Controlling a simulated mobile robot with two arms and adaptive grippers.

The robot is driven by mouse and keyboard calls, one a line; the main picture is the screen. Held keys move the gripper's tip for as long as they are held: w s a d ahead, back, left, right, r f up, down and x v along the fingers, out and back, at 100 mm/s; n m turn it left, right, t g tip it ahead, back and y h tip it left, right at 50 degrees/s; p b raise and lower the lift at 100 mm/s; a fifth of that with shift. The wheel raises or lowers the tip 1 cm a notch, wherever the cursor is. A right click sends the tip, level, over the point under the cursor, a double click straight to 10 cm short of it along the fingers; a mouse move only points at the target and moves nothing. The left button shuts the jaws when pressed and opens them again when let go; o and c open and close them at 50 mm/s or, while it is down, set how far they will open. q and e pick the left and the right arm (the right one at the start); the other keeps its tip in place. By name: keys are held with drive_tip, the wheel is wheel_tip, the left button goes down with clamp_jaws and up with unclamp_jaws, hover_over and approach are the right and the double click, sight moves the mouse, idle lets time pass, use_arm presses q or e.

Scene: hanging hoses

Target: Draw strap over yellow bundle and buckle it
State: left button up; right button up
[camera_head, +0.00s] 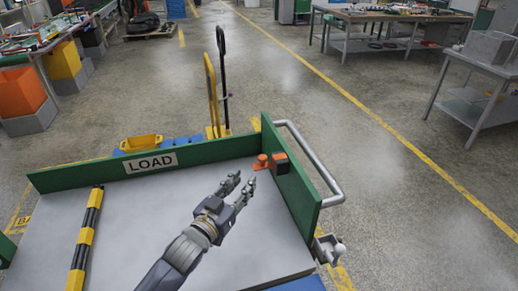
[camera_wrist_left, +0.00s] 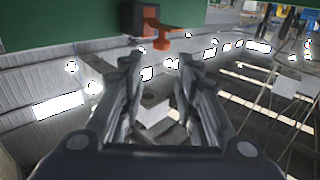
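An orange and black fitting (camera_head: 280,164) is mounted on the inside of the green right-hand wall of the cart, with an orange piece (camera_head: 262,162) sticking out from it. The orange piece also shows at the top of the left wrist view (camera_wrist_left: 165,38), ahead of the fingers. My left gripper (camera_head: 241,181) is over the grey cart bed, a little short of the fitting. Its fingers are apart and nothing shows between them, also in the left wrist view (camera_wrist_left: 161,62). I cannot make out a strap or a yellow bundle for certain. My right gripper is out of view.
A yellow-and-black striped bar (camera_head: 86,240) lies along the left of the cart bed (camera_head: 140,225). The green back wall (camera_head: 95,174) bears a LOAD sign (camera_head: 151,163). A metal handle (camera_head: 310,160) is outside the right wall. The middle of the bed is clear.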

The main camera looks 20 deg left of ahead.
sight(260, 160)
use_arm(q)
drive_tip(key=w, duration=0.3)
drive_tip(key=w+d+p, duration=0.1)
drive_tip(key=w, duration=0.5)
drive_tip(key=shift+w+d+r+p, duration=0.1)
drive_tip(key=shift+w+d+p, duration=0.1)
drive_tip(key=shift+d+p, duration=0.1)
drive_tip(key=shift+w+d, duration=0.1)
drive_tip(key=shift+w, duration=0.75)
drive_tip(key=c, duration=0.7)
clamp_jaws()
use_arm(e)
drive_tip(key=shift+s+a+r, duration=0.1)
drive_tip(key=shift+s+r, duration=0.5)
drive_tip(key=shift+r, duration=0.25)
